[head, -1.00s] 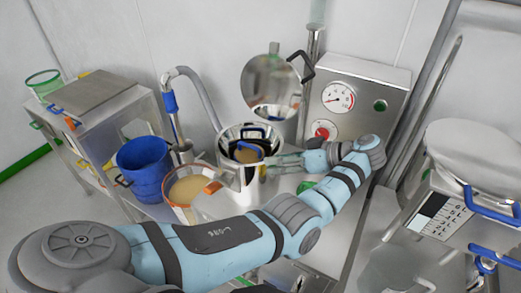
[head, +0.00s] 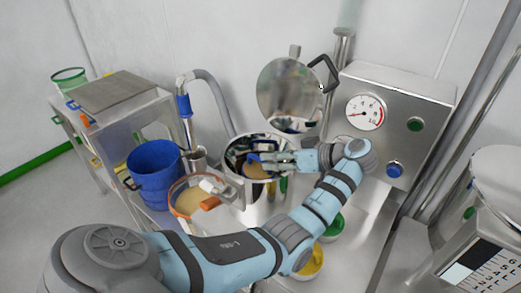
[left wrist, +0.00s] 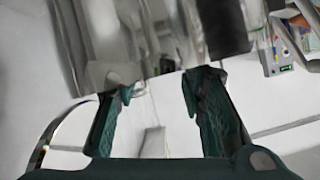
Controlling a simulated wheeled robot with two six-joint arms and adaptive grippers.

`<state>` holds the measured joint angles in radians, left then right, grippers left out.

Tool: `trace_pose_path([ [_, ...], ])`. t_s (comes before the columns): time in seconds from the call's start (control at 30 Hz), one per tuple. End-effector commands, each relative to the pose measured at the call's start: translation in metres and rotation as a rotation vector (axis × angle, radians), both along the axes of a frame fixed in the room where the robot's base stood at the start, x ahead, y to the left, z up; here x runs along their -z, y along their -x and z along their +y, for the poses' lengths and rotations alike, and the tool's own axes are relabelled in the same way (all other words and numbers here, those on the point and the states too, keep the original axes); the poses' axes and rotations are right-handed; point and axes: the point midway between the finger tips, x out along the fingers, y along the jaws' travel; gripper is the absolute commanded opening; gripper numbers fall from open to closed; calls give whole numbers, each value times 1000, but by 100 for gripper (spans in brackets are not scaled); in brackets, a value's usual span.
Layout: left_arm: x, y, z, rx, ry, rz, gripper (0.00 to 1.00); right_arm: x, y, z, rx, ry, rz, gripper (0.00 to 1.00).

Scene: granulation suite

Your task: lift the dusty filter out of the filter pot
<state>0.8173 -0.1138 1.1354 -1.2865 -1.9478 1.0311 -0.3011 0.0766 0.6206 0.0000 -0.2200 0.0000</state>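The filter pot (head: 240,187) is a shiny steel pot, open at the top. Its round steel lid (head: 290,92) stands raised behind it. Inside the pot mouth I see part of the filter, with a blue handle (head: 266,144) and a brownish surface (head: 255,171). My left gripper (head: 272,162) reaches in from the right over the pot mouth, by the filter, and hides part of it. In the left wrist view the two dark green fingers (left wrist: 158,98) are apart, with nothing clearly between them. Blurred steel fills the view beyond. My right gripper is not in view.
A gauge panel (head: 394,90) is behind right. Green (head: 333,228) and yellow (head: 312,265) containers sit near my forearm.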

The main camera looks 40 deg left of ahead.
Motion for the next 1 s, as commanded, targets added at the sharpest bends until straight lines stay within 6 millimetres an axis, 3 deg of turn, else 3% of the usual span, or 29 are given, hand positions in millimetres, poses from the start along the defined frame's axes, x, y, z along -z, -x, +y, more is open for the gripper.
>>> trace_pose_path([
  [0.13,12,6,25,-3,-2,1,36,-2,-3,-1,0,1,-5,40],
  [0.37,15,6,30,-1,0,0,36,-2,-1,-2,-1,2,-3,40],
  [0.6,15,6,29,-1,0,0,1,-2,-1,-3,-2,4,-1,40],
  [1.0,15,6,29,-1,0,0,0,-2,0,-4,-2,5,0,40],
])
